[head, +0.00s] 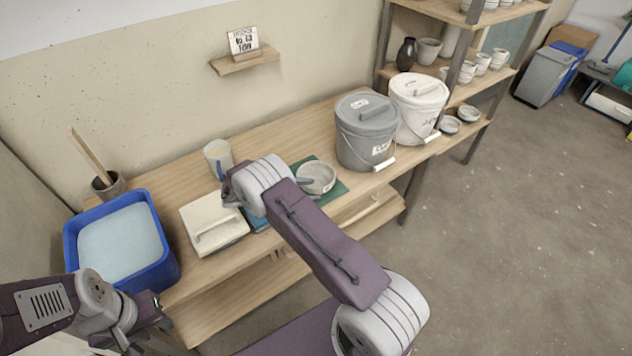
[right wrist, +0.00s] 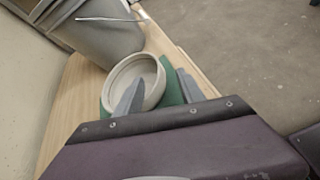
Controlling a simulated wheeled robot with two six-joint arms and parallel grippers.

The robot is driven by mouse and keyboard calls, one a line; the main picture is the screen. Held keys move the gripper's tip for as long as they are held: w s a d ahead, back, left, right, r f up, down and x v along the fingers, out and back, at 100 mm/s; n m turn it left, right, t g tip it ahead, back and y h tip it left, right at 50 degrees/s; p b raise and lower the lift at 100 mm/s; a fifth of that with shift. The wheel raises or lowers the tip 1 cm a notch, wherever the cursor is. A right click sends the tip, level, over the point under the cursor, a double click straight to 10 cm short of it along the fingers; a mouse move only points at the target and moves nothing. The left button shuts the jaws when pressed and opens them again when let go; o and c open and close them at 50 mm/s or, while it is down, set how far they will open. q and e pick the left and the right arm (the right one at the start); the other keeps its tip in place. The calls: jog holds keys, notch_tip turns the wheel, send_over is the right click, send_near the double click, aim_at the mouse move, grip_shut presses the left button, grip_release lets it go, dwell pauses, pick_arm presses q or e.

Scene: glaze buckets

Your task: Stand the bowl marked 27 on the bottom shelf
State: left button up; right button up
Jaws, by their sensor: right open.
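A pale grey bowl (head: 317,176) sits on a green mat (head: 335,189) on the workbench; no 27 is legible on it. The bowl also shows in the right wrist view (right wrist: 133,82). My right gripper (right wrist: 155,93) is open at the bowl: one finger overlaps its opening, the other is outside its right rim. I cannot tell if either touches. In the head view its wrist hides most of it. My left gripper (head: 152,326) is at the lower left, away from the bowl; its jaws are unclear. The rack's lowest visible shelf (head: 474,127) bears two bowls (head: 450,125).
Two lidded buckets, grey (head: 362,138) and white (head: 417,112), stand right of the bowl, towards the rack. A white cup (head: 218,157), a pale lidded box (head: 212,222) and a blue tub (head: 165,272) stand to the left. Open floor lies at the right.

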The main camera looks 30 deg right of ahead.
aim_at(322, 189)
jog(key=x, duration=0.5)
jog(key=shift+w+d+f, duration=0.1)
jog(key=shift+d+f, duration=0.1)
grip_shut()
jog(key=shift+r, duration=0.1)
dwell(1.0)
